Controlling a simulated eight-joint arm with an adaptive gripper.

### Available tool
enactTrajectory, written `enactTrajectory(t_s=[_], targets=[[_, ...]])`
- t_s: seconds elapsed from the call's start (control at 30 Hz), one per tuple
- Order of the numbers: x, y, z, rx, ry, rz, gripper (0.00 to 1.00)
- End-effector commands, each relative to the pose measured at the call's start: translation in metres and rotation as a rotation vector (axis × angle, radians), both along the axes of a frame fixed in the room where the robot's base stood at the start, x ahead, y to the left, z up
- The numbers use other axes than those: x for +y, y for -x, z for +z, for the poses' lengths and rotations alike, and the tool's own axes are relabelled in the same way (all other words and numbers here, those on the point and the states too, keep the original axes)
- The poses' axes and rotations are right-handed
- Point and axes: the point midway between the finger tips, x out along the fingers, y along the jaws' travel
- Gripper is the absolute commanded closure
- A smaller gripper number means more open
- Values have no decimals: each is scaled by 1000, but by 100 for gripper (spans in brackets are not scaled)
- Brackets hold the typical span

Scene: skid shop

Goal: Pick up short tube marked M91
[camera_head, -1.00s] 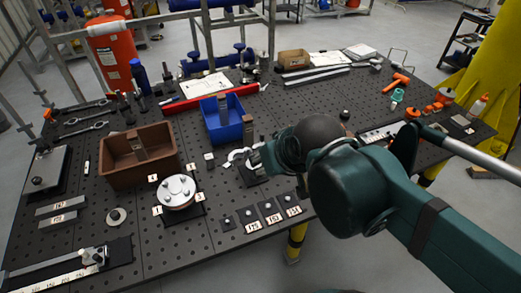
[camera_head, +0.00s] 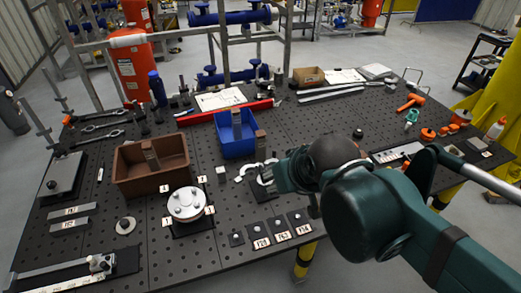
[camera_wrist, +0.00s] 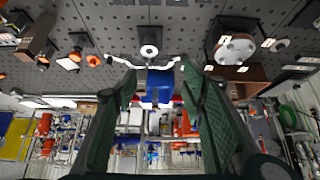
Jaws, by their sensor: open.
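My gripper (camera_head: 278,178) is over the front middle of the perforated table, its fingers partly hidden by my wrist in the head view. In the wrist view the two green fingers of my gripper (camera_wrist: 160,82) stand wide apart, with nothing held between them. A pale round piece (camera_wrist: 149,50) is on a dark pad beyond the fingertips. Three labelled dark plates (camera_head: 281,226) lie in front of the gripper, each with a small nub. The labels are too small to read surely, so I cannot tell which thing is M91.
A blue bin (camera_head: 235,146) and a brown bin (camera_head: 174,178) stand left of and behind the gripper. A bolted flange (camera_head: 187,203) sits between the brown bin and the front edge. Orange items (camera_head: 428,134) and a bottle (camera_head: 495,129) stand at the right.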

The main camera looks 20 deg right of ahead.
Motion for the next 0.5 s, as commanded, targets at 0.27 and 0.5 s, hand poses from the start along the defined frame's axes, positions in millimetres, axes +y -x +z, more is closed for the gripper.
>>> enactTrajectory(t_s=[0.27, 0.5], targets=[[0, 0, 3, 0, 0, 0, 59], [0, 0, 25, 0, 0, 0, 59]])
